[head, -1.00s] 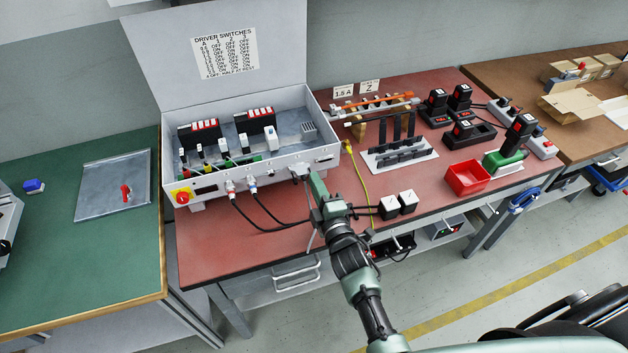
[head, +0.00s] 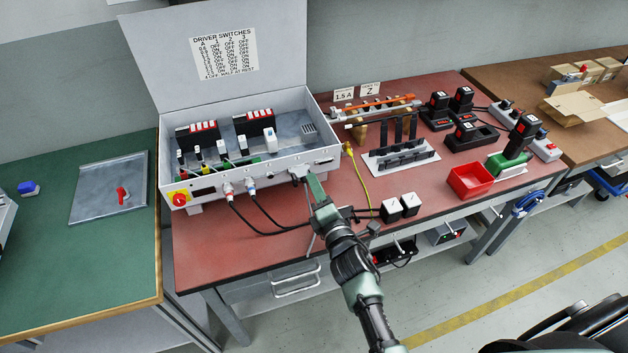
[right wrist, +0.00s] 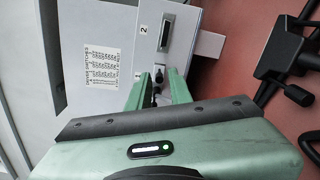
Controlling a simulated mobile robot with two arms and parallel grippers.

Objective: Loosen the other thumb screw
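The grey control box (head: 240,184) stands on the red bench with its lid raised. A grey plug (head: 299,175) sits at the right part of its front face. My right gripper (head: 312,180) is at that plug, its fingers pointing at the box front. In the right wrist view, the two green fingers (right wrist: 158,86) stand apart on either side of a small dark thumb screw (right wrist: 157,90) on the plug (right wrist: 159,74). I cannot tell whether either finger touches it. A second socket (right wrist: 167,32) by the number 2 is bare. My left gripper is not in view.
Two round cable plugs (head: 239,187) with black cables are left of my right gripper. White-topped black blocks (head: 400,206), a yellow cable (head: 360,175) and a red bin (head: 470,180) lie to the right.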

